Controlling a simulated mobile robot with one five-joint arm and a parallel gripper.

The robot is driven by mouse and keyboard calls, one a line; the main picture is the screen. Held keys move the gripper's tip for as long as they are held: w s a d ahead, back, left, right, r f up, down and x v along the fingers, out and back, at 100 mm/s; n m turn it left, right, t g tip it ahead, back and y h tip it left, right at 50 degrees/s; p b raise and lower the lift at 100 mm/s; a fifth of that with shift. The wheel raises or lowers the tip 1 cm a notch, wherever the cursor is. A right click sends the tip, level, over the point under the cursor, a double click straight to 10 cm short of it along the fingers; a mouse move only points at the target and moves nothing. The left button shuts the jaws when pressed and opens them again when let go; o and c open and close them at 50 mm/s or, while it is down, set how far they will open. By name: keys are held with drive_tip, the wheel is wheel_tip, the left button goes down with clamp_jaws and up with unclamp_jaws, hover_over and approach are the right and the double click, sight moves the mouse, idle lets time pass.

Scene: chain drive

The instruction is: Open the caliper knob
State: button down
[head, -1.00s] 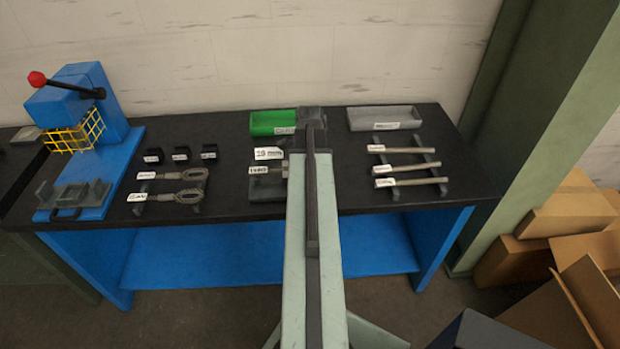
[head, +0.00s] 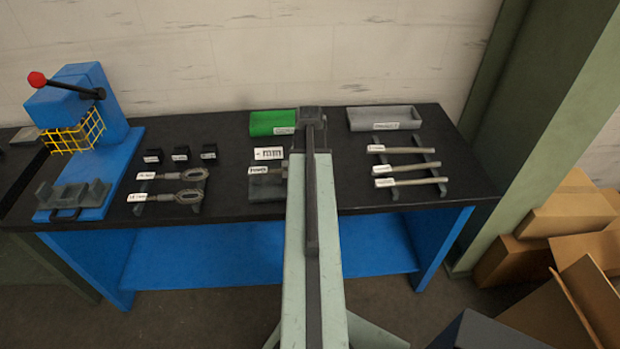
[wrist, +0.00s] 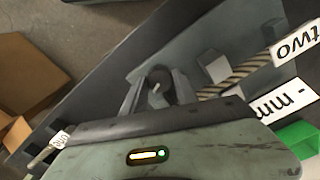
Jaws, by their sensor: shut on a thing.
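The caliper is a low grey block (head: 265,190) near the table's middle in the head view, partly hidden by my arm. A white sign behind it (head: 268,153) reads "- mm"; it also shows in the wrist view (wrist: 284,103). In the wrist view a dark round knob (wrist: 160,78) with a pale mark sits between the two fingers of my gripper (wrist: 159,88). The gripper is shut on this knob. The head view hides my gripper and the knob behind my arm.
A green tray (head: 272,122) and a grey tray (head: 384,118) stand at the back. Labelled rods (head: 405,167) lie on a rack at right. Eye-ended rods (head: 180,196) and black blocks (head: 181,153) lie left. A blue press (head: 85,110) stands far left.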

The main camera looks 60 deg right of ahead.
drive_tip(key=n, duration=0.6)
drive_tip(key=shift+w+n, duration=0.15)
drive_tip(key=shift+n, duration=0.15)
drive_tip(key=n, duration=0.5)
drive_tip(key=shift+n, duration=0.4)
drive_tip(key=c, duration=0.9)
unclamp_jaws()
drive_tip(key=shift+a, duration=0.1)
drive_tip(key=shift+c, duration=0.2)
drive_tip(key=shift+r, duration=0.1)
wheel_tip(320, 180, up, 8)
drive_tip(key=p, duration=0.8)
